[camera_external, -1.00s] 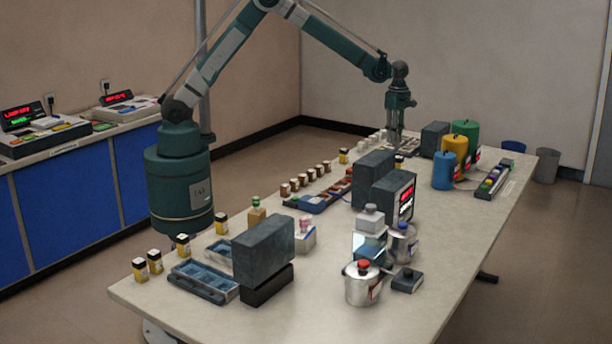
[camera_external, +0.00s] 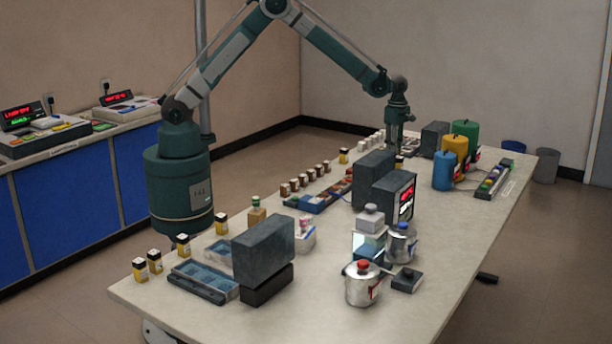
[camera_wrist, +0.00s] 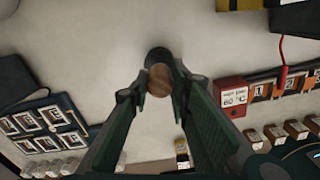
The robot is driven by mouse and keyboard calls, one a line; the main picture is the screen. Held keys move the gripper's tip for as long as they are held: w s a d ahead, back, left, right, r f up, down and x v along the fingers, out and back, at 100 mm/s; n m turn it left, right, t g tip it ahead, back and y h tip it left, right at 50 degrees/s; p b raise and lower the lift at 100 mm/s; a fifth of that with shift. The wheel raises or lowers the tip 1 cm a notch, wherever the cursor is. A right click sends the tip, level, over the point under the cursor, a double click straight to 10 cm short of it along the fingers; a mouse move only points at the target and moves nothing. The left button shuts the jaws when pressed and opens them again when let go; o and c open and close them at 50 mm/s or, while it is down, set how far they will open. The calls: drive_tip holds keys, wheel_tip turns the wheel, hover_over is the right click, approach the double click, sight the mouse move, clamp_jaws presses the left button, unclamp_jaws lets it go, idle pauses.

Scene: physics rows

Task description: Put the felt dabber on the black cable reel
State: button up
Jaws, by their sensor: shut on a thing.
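My gripper (camera_wrist: 155,88) is shut on a small round piece with a brown wooden end and a dark far part, which looks like the felt dabber (camera_wrist: 158,80). In the external view my gripper (camera_external: 393,150) points down low over the far part of the table, and the dabber cannot be made out there. In the wrist view pale bare tabletop surrounds the held piece. I cannot tell whether it touches the table. I cannot pick out the black cable reel with certainty in either view.
Blue (camera_external: 444,170), yellow (camera_external: 457,146) and green (camera_external: 466,132) cylinders stand right of my gripper. A dark grey block (camera_external: 434,138) is close by. A red display box (camera_wrist: 243,97) and a slide tray (camera_wrist: 42,127) flank the fingers. Metal pots (camera_external: 362,288) stand nearer the front.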

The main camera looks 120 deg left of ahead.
drive_tip(key=shift+f, duration=1.65)
drive_tip(key=shift+f, duration=0.15)
drive_tip(key=o, duration=0.8)
drive_tip(key=shift+o, duration=0.2)
drive_tip(key=shift+r, duration=0.2)
wheel_tip(320, 180, up, 12)
